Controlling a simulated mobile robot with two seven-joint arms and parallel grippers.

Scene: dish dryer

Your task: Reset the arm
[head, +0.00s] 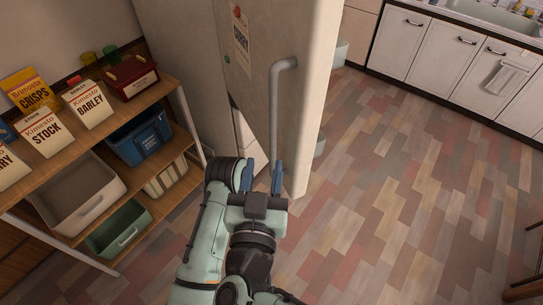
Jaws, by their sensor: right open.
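My right gripper (262,178) is in the lower middle of the head view, at the end of my right arm. Its two blue fingers are apart and point up toward the lower end of a grey vertical handle (274,115). The handle is on a beige door (305,90) that stands open. I see nothing held between the fingers. The handle's lower end is close to the fingers, and I cannot tell whether they touch. My left gripper is not in view.
A wooden shelf (160,88) on the left holds boxes, a dark red bin (132,77), a blue bin (141,137) and other bins. White cabinets (400,42) with a sink (500,18) stand at the back right.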

